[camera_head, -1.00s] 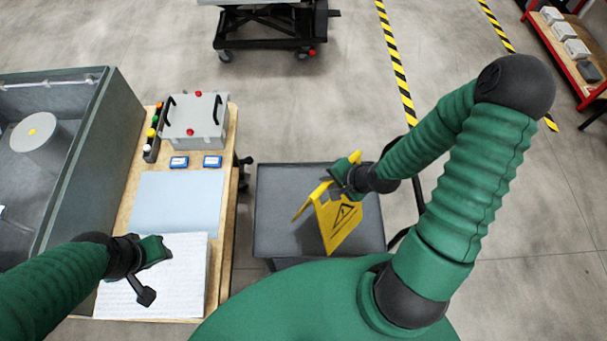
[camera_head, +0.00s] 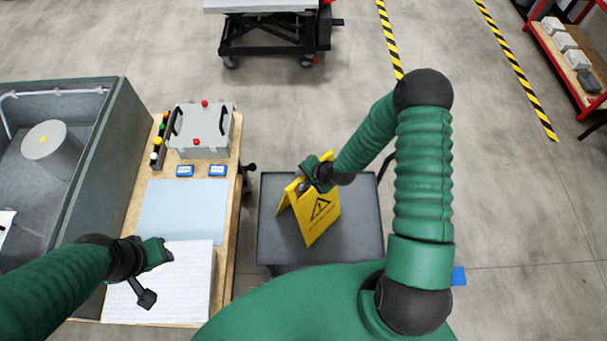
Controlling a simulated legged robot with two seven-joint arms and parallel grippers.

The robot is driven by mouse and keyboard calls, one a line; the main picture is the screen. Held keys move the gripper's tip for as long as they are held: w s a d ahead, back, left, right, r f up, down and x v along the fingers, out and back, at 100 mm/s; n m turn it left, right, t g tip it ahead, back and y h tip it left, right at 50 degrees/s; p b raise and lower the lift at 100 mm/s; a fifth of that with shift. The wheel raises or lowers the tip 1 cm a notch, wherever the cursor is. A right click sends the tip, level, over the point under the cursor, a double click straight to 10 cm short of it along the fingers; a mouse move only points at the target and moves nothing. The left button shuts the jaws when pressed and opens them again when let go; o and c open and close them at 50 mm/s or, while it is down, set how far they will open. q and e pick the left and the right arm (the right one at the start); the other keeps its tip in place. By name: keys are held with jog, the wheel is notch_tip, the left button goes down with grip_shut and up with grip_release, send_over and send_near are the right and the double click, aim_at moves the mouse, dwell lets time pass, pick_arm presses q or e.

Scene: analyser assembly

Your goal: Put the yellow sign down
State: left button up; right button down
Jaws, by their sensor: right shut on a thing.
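The yellow sign (camera_head: 318,221) is a folded A-shaped board with a black warning triangle. It stands upright over the dark grey cart top (camera_head: 355,235), left of the cart's middle. I cannot tell whether its lower edges touch the surface. My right gripper (camera_head: 308,180) is shut on the sign's top edge. My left gripper (camera_head: 158,273) is over the white paper stack (camera_head: 190,262) on the wooden table at left, with its fingers apart and nothing between them.
A grey box with red knobs (camera_head: 202,131), two small blue items and a light blue sheet (camera_head: 183,210) are on the wooden table. A grey bin (camera_head: 102,170) stands at far left. The right part of the cart top is clear. A red shelf is at far right.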

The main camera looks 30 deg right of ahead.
jog(key=c, duration=1.3)
grip_release()
jog(key=shift+s, duration=0.15)
